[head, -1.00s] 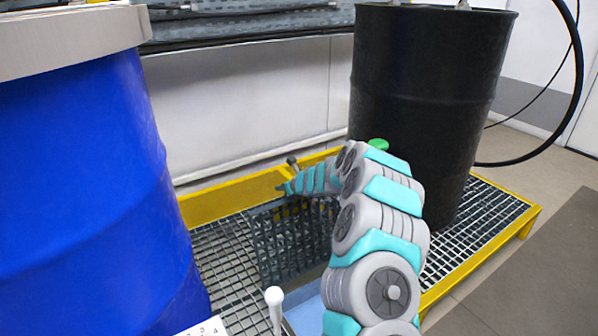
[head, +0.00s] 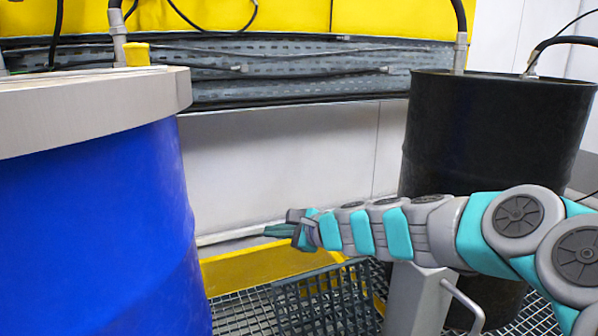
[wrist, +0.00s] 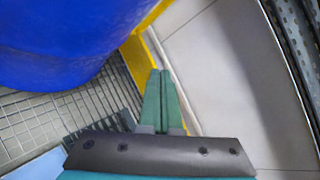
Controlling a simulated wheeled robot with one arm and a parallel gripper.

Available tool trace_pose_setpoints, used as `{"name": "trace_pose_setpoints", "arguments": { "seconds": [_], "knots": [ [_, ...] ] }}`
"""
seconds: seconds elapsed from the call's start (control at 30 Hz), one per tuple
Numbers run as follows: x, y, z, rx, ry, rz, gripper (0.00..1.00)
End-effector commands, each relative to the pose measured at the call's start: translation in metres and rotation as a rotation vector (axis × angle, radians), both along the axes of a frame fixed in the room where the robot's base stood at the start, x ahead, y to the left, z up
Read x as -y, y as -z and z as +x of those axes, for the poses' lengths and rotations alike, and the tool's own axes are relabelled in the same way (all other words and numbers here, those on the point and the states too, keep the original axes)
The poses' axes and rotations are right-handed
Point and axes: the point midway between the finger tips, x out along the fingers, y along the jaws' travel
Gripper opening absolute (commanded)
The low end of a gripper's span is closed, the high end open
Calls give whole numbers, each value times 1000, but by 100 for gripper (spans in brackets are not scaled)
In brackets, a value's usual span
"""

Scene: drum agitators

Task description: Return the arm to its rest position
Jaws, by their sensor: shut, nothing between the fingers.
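My gripper (head: 278,230) is at the end of my grey and teal arm, which reaches in from the right in the head view. It points left, above the yellow edge of the grating platform and in front of the white wall. In the wrist view its two green fingers (wrist: 162,98) lie together with nothing between them. The blue drum (head: 95,230) stands to the left of the gripper, apart from it in the head view. The black drum (head: 490,130) stands behind my arm, which hides its lower part.
A dark grid-sided crate (head: 325,300) sits on the grating under my arm. A grey post with a handle (head: 415,300) stands at the lower middle. The yellow rim (head: 250,268) edges the platform. The white wall (head: 290,150) backs it. Hoses run above.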

Motion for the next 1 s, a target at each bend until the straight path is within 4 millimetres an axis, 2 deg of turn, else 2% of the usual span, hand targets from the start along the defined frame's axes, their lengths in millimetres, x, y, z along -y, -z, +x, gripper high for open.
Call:
{"name": "trace_pose_setpoints", "arguments": {
  "seconds": [0.03,0.1,0.17,0.23,0.3,0.37,0.5,0.6,0.73,0.83,1.0],
  "knots": [
    [-9,-5,-31,69,-109,-91,0],
    [-18,0,-78,151,-272,-229,0],
    [-18,10,-116,208,-407,-350,0],
    [-9,28,-160,254,-560,-490,0],
    [8,49,-202,278,-707,-625,0],
    [28,66,-233,281,-821,-732,0],
    [88,100,-301,229,-1062,-941,0],
    [131,114,-342,161,-1198,-1044,0],
    [174,123,-383,70,-1321,-1121,0],
    [193,125,-401,22,-1370,-1147,0],
    [203,125,-410,-1,-1396,-1160,0]
  ]
}}
